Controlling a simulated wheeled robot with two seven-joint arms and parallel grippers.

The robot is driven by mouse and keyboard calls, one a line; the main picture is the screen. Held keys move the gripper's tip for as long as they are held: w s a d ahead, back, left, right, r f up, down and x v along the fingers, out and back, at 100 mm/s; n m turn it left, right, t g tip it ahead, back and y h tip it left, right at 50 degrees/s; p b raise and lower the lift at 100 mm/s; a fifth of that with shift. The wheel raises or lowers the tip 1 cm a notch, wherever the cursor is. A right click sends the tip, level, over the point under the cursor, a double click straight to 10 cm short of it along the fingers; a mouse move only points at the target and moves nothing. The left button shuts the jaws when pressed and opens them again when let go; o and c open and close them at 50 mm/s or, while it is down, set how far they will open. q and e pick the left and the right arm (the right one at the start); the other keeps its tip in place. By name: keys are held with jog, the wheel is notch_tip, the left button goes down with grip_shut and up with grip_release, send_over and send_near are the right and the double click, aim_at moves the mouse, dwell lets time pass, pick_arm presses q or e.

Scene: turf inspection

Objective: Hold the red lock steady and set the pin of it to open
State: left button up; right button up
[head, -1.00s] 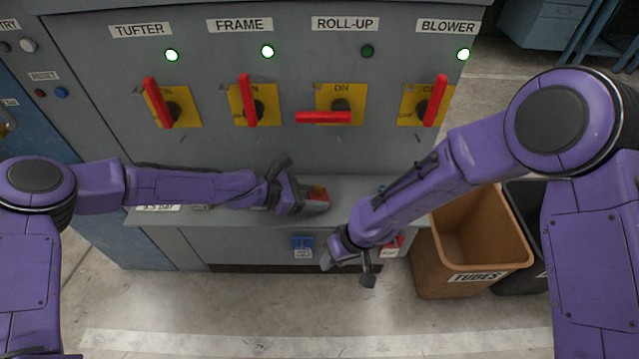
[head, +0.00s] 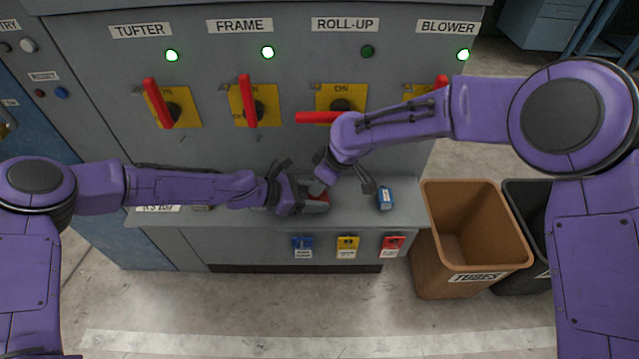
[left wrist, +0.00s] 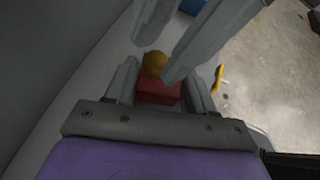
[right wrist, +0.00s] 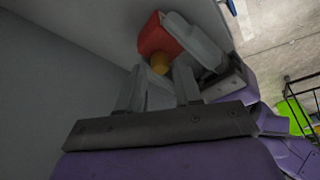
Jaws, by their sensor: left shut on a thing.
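The red lock (head: 318,199) sits at the grey ledge below the switches, with a brass-yellow pin (right wrist: 160,64) on it. My left gripper (left wrist: 160,88) is shut on the red lock's body, one finger on each side; the lock also shows in the left wrist view (left wrist: 158,92). My right gripper (right wrist: 158,85) is open and close to the pin. In the right wrist view the pin shows just beyond and between its fingertips. In the head view my right gripper (head: 320,186) partly covers the lock and hides the pin. I cannot tell if the fingers touch the pin.
A blue object (head: 385,198) stands on the ledge (head: 405,215) to the right. Blue, yellow (head: 347,243) and red tagged items hang on the panel's front below. The ROLL-UP switch's red handle (head: 315,117) lies level above. A brown TUBES bin (head: 475,225) stands at right.

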jog(key=shift+w+a+f, duration=0.1)
jog(key=shift+a+f, duration=0.1)
jog(key=shift+f, duration=0.35)
grip_shut()
jog(key=shift+r, duration=0.95)
pick_arm(q)
jog(key=shift+f, duration=0.1)
pick_arm(e)
grip_release()
jog(key=shift+r, duration=0.1)
jog(key=v, duration=1.1)
jog(key=shift+d+r, duration=0.15)
jog(key=shift+r, duration=0.2)
